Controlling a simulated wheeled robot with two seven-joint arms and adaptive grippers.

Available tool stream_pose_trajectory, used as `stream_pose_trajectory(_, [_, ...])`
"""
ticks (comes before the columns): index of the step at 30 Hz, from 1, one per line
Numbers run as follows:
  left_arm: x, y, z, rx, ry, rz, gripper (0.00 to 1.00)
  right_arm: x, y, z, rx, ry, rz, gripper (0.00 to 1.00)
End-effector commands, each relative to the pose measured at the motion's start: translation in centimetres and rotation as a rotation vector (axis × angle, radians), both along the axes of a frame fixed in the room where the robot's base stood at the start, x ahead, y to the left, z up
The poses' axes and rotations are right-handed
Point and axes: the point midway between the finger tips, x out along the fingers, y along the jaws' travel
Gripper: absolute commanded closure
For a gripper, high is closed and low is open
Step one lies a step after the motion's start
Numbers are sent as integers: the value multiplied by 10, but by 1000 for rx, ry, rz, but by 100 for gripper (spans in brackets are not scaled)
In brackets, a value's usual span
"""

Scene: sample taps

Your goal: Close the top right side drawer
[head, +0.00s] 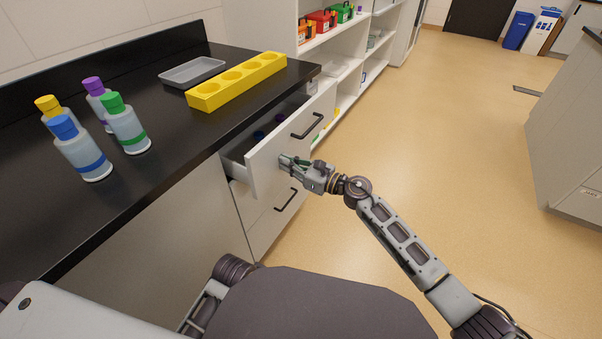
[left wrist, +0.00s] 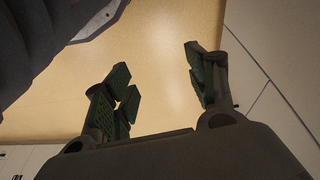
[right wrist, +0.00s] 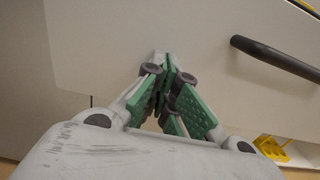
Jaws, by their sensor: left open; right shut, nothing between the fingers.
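The top drawer (head: 268,161) of the counter is pulled out, with its white front facing the aisle and a black bar handle (head: 307,126) on it. Dark blue round items (head: 259,135) show inside. My right gripper (head: 284,160) is shut and empty, its fingertips at the drawer front, left of and below the handle. In the right wrist view its green-padded fingers (right wrist: 166,75) are together against or very close to the white panel, with the handle (right wrist: 275,56) to the right. My left gripper (left wrist: 160,85) is open and empty, above the floor beside white cabinet fronts.
A lower drawer with a black handle (head: 286,200) is shut. On the black counter (head: 165,120) stand several capped bottles (head: 84,152), a grey tray (head: 192,72) and a yellow rack (head: 237,82). White shelves (head: 335,70) stand beyond. The floor (head: 430,130) to the right is clear.

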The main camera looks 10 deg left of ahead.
Motion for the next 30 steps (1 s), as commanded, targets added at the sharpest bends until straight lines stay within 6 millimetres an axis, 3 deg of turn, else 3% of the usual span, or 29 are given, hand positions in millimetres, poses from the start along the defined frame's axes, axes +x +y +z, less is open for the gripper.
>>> stream_pose_trajectory(6, [1, -3, 14, -14, -31, -4, 43, 10, 31, -2, 0, -1, 1, 100])
stream_pose_trajectory(16, [0, -5, 31, -31, -63, -7, 43, 20, 61, -1, 0, -1, 0, 100])
stream_pose_trajectory(30, [7, -19, -12, -95, -119, -1, 43, 31, 98, -2, 0, 0, 1, 100])
